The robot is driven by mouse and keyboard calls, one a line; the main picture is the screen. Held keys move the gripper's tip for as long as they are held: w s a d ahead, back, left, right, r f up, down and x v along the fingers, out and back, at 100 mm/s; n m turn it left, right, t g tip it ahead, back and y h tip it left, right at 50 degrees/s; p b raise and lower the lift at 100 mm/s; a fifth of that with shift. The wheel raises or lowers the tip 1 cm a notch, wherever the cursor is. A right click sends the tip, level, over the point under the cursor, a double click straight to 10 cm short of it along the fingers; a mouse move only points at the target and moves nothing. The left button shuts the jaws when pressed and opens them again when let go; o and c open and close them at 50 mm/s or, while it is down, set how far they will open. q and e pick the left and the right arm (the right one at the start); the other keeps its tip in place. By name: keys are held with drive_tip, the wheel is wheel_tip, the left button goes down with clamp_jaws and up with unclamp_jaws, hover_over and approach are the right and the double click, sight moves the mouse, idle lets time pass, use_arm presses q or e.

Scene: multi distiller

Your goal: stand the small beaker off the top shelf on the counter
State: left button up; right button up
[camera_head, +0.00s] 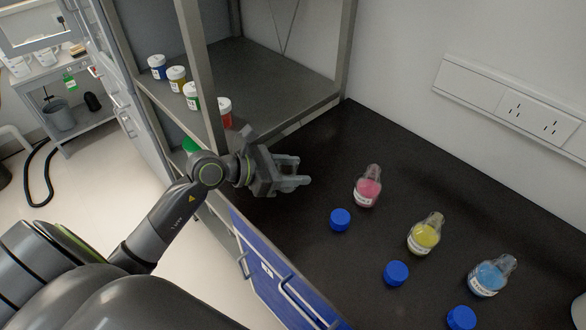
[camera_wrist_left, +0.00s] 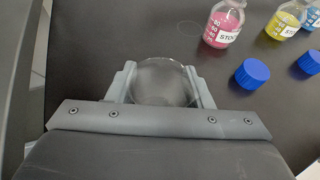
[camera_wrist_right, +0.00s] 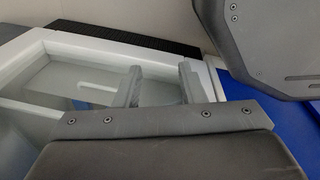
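The small clear glass beaker (camera_wrist_left: 162,84) shows in the left wrist view between the two fingers of my left gripper (camera_wrist_left: 160,88), which press against its sides. In the head view my left gripper (camera_head: 292,174) is over the left end of the black counter (camera_head: 290,235), beside the shelf post; the glass is hard to make out there. Whether the beaker's base touches the counter I cannot tell. My right gripper (camera_wrist_right: 160,85) shows only in the right wrist view, with its fingers apart and nothing between them.
Pink (camera_head: 368,186), yellow (camera_head: 425,233) and blue (camera_head: 491,275) stock bottles stand on the counter to the right, with blue caps (camera_head: 340,220) in front. Small jars (camera_head: 177,78) line the shelf (camera_head: 270,85) edge. Blue drawers (camera_head: 275,280) are below the counter.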

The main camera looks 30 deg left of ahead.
use_arm(q)
drive_tip(key=o, duration=0.4)
drive_tip(key=shift+c, duration=0.2)
drive_tip(key=shift+r, duration=0.1)
drive_tip(key=shift+r, duration=0.1)
drive_tip(key=shift+v, duration=6)
